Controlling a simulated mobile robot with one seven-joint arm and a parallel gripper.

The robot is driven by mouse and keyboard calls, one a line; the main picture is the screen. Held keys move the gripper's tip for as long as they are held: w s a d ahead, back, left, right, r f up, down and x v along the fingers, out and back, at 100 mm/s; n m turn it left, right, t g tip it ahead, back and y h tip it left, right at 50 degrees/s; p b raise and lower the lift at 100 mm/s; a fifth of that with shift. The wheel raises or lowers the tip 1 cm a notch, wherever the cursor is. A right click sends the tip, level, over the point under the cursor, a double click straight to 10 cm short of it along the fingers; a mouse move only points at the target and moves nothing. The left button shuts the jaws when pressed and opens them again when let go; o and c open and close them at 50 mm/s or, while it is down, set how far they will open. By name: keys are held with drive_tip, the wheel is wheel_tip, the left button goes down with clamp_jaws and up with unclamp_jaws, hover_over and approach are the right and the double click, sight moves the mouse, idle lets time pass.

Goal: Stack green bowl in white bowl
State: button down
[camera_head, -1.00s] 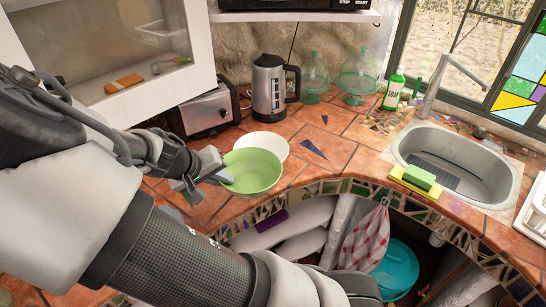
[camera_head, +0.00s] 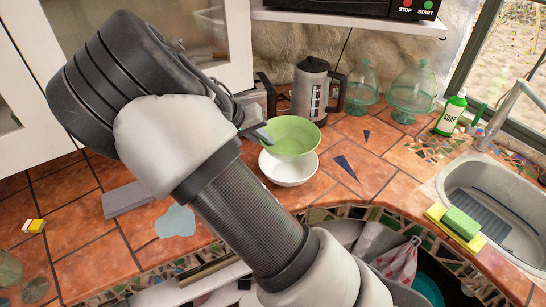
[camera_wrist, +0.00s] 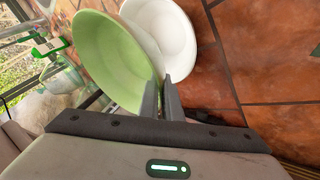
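The green bowl (camera_head: 296,124) is held in the air by its left rim in my gripper (camera_head: 258,136), slightly tilted. In the wrist view the green bowl (camera_wrist: 108,58) has its rim between the two fingers (camera_wrist: 161,98). The white bowl (camera_head: 289,174) stands upright on the tiled counter, below the green bowl. Its far part is hidden by the green bowl in the head view. In the wrist view the white bowl (camera_wrist: 168,30) shows beside the green bowl, partly covered by it.
A kettle (camera_head: 309,88) stands behind the bowls, with glass domes (camera_head: 413,88) to its right. A soap bottle (camera_head: 452,112), a sponge (camera_head: 461,223) and the sink (camera_head: 500,200) are on the right. A grey block (camera_head: 124,199) lies at left. The counter right of the bowls is clear.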

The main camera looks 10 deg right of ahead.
wheel_tip(320, 180, down, 6)
drive_tip(key=shift+d+r, duration=0.1)
drive_tip(key=shift+r, duration=0.15)
drive_tip(key=shift+f+b, duration=0.45)
drive_tip(key=shift+f, duration=0.2)
drive_tip(key=c, duration=2.2)
unclamp_jaws()
